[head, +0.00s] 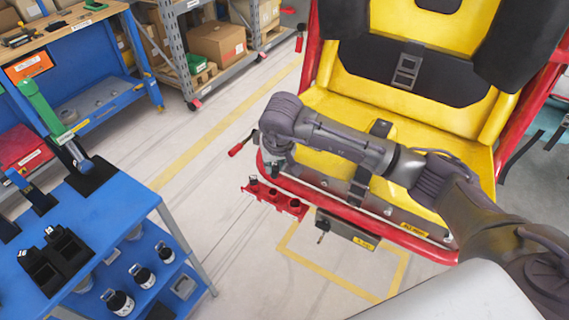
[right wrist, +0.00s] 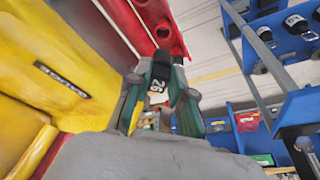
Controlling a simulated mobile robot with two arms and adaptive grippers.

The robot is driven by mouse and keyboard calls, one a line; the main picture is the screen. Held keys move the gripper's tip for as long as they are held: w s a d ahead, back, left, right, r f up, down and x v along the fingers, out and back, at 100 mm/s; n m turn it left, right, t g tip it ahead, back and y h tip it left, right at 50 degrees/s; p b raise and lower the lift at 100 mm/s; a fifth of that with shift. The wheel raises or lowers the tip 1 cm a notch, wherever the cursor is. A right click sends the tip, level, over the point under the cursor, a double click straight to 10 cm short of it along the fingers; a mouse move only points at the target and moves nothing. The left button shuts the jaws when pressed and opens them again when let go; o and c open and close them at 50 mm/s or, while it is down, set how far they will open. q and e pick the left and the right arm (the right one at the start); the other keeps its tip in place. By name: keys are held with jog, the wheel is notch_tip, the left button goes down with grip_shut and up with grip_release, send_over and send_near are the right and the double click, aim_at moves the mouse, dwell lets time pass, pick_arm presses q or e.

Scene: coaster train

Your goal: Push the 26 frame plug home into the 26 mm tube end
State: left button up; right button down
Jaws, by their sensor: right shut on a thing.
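My right gripper (head: 275,165) hangs at the left front corner of the yellow seat, its arm reaching across the seat. In the right wrist view its two fingers (right wrist: 160,105) are shut on the black 26 frame plug (right wrist: 160,76), with a white "26" label. Just beyond the plug is a red bracket (right wrist: 172,40) with round dark openings. The red bracket also shows in the head view (head: 284,207), at the front of the car, with several dark round spots. I cannot tell which is the 26 mm tube end, or whether the plug touches it. My left gripper is not in view.
A blue bench (head: 100,212) at left holds black stands; labelled black-capped jars (head: 118,302) stand on its lower shelf. A red-handled lever (head: 236,150) sticks out left of the gripper. A grey box (head: 345,230) hangs under the seat front. Floor between bench and car is clear.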

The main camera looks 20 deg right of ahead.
jog(key=x, duration=0.4)
jog(key=shift+w+a, duration=0.1)
jog(key=shift+w, duration=0.2)
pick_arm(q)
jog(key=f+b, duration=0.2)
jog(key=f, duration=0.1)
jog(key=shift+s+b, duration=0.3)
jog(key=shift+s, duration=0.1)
pick_arm(e)
notch_tip(320, 180, down, 3)
jog(key=shift+f, duration=0.25)
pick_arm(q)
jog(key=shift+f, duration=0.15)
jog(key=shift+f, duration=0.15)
pick_arm(e)
jog(key=shift+f, duration=0.2)
pick_arm(q)
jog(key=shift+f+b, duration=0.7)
jog(key=shift+b, duration=0.3)
pick_arm(e)
jog(key=shift+f, duration=0.7)
pick_arm(q)
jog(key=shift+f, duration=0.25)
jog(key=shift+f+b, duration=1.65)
jog(key=shift+b, duration=0.25)
pick_arm(e)
jog(key=shift+f, duration=1.7)
